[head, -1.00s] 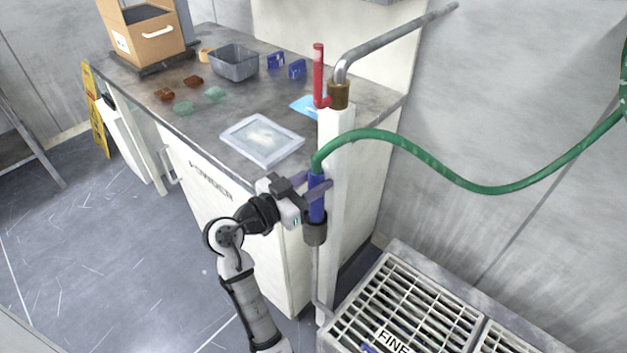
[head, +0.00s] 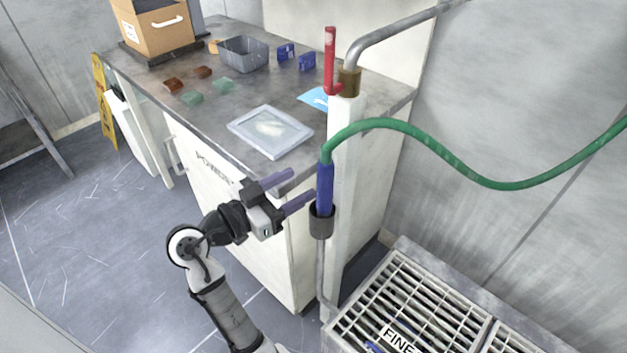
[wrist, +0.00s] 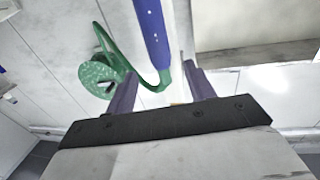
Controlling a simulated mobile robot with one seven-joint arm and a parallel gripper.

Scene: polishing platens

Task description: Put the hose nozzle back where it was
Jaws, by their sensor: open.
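The hose nozzle (head: 325,187) is a blue tube on the end of a green hose (head: 440,153). It stands upright with its lower end in a dark cup-shaped holder (head: 321,221) beside the white post. My gripper (head: 301,187) is open and empty, just left of the nozzle, its purple fingers pointing toward it and apart from it. In the wrist view the blue nozzle (wrist: 153,35) shows beyond the space between the fingers (wrist: 160,88), with the green hose at its end.
A white post (head: 342,170) with a red lever (head: 331,62) and grey pipe stands right of the nozzle. The counter (head: 225,115) behind holds a framed tray, colored blocks, a grey bin and a cardboard box. A grated basin (head: 410,308) is at lower right.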

